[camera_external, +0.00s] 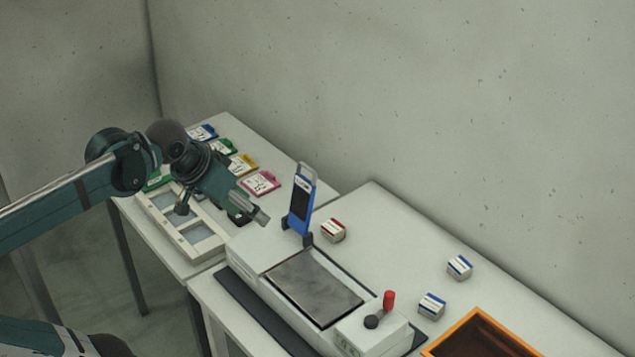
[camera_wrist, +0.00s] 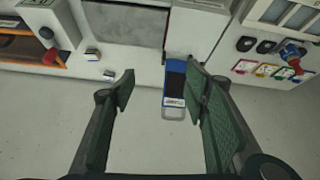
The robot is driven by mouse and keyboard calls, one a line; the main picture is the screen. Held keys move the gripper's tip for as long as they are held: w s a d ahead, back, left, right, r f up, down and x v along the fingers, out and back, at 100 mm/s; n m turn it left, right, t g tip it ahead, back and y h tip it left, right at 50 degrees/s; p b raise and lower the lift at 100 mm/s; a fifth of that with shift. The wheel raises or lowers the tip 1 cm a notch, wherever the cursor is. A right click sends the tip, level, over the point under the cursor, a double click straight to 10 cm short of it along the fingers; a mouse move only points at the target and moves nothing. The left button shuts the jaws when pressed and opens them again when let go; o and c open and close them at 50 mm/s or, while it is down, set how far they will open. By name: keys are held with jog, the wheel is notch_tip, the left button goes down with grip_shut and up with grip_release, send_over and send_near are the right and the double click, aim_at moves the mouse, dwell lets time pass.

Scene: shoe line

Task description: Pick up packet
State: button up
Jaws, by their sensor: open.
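Flat packets with white labels lie on the left table in the external view: a blue one (camera_external: 203,132), a green one (camera_external: 222,147), a yellow one (camera_external: 242,164) and a pink one (camera_external: 261,183). Another green one (camera_external: 157,179) is partly hidden by my arm. Small striped boxes, one red (camera_external: 333,230) and two blue (camera_external: 459,267) (camera_external: 431,305), stand on the right table. I cannot tell which item the task's packet is. My gripper (camera_external: 262,216) is open above the tables. In the wrist view its fingers (camera_wrist: 160,88) are wide apart, with the blue upright device (camera_wrist: 174,100) seen between them.
The blue device (camera_external: 301,203) stands at the back of a white machine with a grey plate (camera_external: 315,288) and a red-knobbed lever (camera_external: 389,300). A white framed tray (camera_external: 205,246) is on the left table. An orange crate (camera_external: 436,350) is at lower right. The table behind the machine has free room.

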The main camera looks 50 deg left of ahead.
jog(key=w+a+r+n+g+p, duration=0.15)
jog(key=w+r+n+p, duration=0.25)
jog(key=w, duration=0.4)
jog(key=n+g+h+p, duration=0.4)
jog(key=n+g+p, duration=0.1)
jog(key=n+p, duration=0.8)
send_over(333, 225)
jog(key=a, duration=0.3)
notch_tip(333, 225, down, 25)
jog(key=shift+s+a, duration=0.2)
jog(key=shift+s, duration=0.05)
jog(key=shift+f, duration=0.15)
jog(key=shift+x, duration=1.25)
jog(key=shift+d, duration=0.1)
jog(key=shift+b+x, duration=0.4)
jog(key=shift+x, duration=2.15)
jog(key=shift+w+d, duration=0.1)
jog(key=shift+w, duration=0.05)
